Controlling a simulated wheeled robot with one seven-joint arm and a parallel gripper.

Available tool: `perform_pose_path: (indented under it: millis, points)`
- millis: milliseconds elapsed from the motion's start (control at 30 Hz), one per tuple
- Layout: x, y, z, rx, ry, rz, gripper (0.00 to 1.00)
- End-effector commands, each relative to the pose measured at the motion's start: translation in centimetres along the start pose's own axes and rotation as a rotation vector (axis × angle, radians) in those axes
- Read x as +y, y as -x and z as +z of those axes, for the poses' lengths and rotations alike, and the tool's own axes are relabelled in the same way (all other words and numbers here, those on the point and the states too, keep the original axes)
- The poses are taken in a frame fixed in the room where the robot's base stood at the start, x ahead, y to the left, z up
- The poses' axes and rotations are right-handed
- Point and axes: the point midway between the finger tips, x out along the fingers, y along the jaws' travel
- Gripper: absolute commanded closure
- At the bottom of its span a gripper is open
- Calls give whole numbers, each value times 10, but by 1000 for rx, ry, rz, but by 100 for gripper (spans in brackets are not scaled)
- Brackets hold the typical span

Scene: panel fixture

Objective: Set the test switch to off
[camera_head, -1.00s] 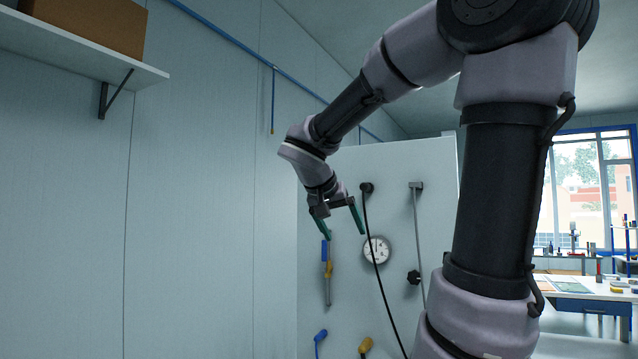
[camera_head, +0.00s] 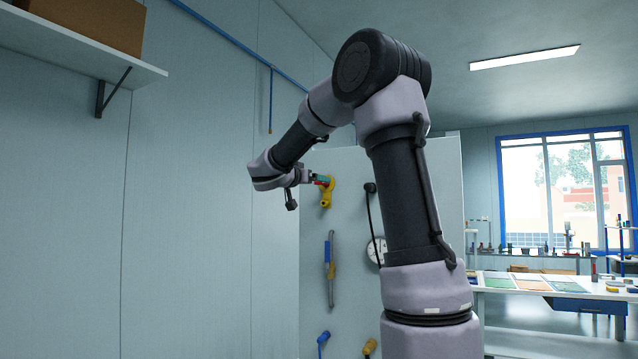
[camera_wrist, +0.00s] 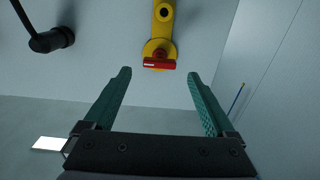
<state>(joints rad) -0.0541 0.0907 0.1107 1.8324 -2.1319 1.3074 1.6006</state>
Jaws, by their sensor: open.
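A yellow fitting (camera_head: 326,197) with a red handle is at the upper left of the white panel (camera_head: 345,225); no switch label is readable. In the wrist view the red handle (camera_wrist: 160,63) lies crosswise on the yellow body (camera_wrist: 163,22), with a small pale mark at one end. My gripper (camera_wrist: 159,73) is open and empty, its green fingers spread to either side and pointing at the red handle. They look apart from it, though the gap in depth is unclear. In the head view my gripper (camera_head: 320,180) overlaps the fitting and partly hides the handle.
A black plug (camera_head: 370,188) with a hanging cable is right of the fitting. A round dial (camera_head: 378,250) is partly behind my arm. A blue and yellow lever (camera_head: 329,268) hangs below, with blue (camera_head: 323,338) and yellow (camera_head: 370,347) handles lower down.

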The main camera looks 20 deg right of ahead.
Motion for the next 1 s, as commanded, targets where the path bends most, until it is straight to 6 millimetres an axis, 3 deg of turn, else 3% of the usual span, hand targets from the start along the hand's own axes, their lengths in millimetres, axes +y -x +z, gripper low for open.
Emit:
perform_pose_path:
  millis: [233, 600, 667, 833, 1000]
  points:
    - [0, -32, 0, -1, 1, 1, 10]
    - [0, -38, 0, -1, 0, 0, 10]
    - [0, -38, 0, -1, 0, 0, 29]
    - [0, -38, 0, -1, 0, 0, 94]
    - [0, -38, 0, -1, 6, 0, 96]
